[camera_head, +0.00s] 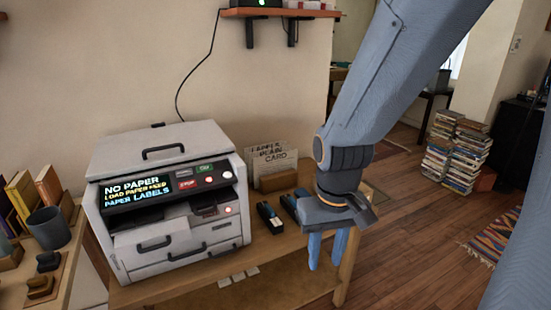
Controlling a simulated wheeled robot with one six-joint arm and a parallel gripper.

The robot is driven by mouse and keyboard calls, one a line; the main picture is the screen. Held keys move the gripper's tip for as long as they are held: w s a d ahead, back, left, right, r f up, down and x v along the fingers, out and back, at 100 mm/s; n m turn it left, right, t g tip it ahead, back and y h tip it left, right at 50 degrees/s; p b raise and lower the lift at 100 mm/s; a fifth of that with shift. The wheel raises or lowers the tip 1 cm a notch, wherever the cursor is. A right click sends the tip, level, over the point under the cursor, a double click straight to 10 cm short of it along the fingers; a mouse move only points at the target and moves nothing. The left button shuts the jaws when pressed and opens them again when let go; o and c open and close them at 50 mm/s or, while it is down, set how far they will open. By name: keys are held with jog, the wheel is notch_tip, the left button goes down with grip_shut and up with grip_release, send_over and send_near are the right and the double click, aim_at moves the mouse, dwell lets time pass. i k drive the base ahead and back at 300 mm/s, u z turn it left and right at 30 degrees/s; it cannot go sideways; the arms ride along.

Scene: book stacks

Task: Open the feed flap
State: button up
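A pale grey printer (95,215) stands on a wooden table. Its lit screen (138,189) reads "NO PAPER". The closed top lid (185,138) has a dark handle (164,152). A front panel with a dark handle (154,244) sits below the screen, beside an open slot. A lower drawer with its own handle (188,254) is shut. I cannot tell for certain which of these is the feed flap. My gripper (325,264) points down at the table's right end, to the right of the printer and apart from it. Its two blue fingers are spread, with nothing between them.
Two dark staplers (269,217) and a card holder (276,178) with a handwritten card stand between printer and gripper. A dark cup (48,228) and books stand left. A shelf (280,12) hangs above.

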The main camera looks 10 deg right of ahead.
aim_at(162, 124)
jog(key=u, duration=0.05)
jog(key=k, duration=0.5)
jog(key=u, duration=1.55)
jog(key=i, duration=1.2)
jog(key=z, duration=1.95)
